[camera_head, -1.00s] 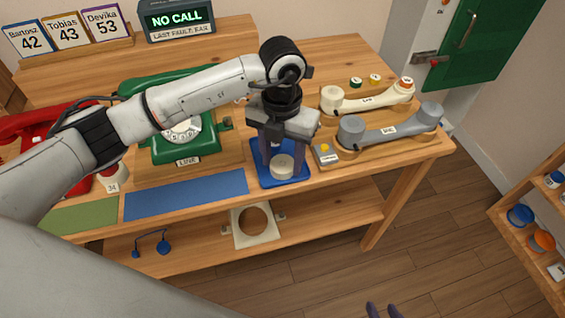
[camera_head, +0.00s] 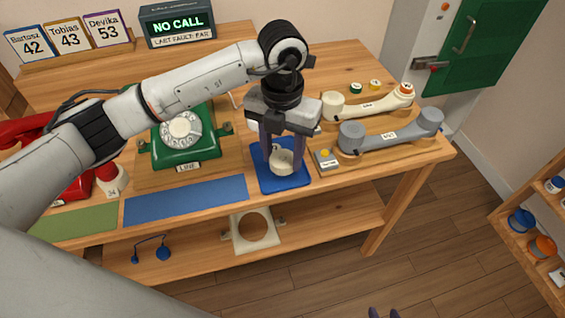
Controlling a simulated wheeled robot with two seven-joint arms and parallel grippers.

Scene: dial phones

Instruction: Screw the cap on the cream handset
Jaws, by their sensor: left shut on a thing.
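The cream handset (camera_head: 370,105) lies in a wooden cradle at the back right of the bench. Its left end (camera_head: 333,105) is pale and its right end (camera_head: 407,89) shows an orange-red top. My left gripper (camera_head: 283,160) points down over the blue mat (camera_head: 297,182) and is shut on a round cream cap (camera_head: 281,164). Whether the cap touches the mat or hangs just above it is hard to tell. Only the dark fingertips of my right gripper (camera_head: 383,313) show at the bottom edge, apart and with nothing visible between them.
A grey handset (camera_head: 390,132) lies in front of the cream one. A green dial phone (camera_head: 185,138) is to the left. A sign (camera_head: 178,22) reads NO CALL.

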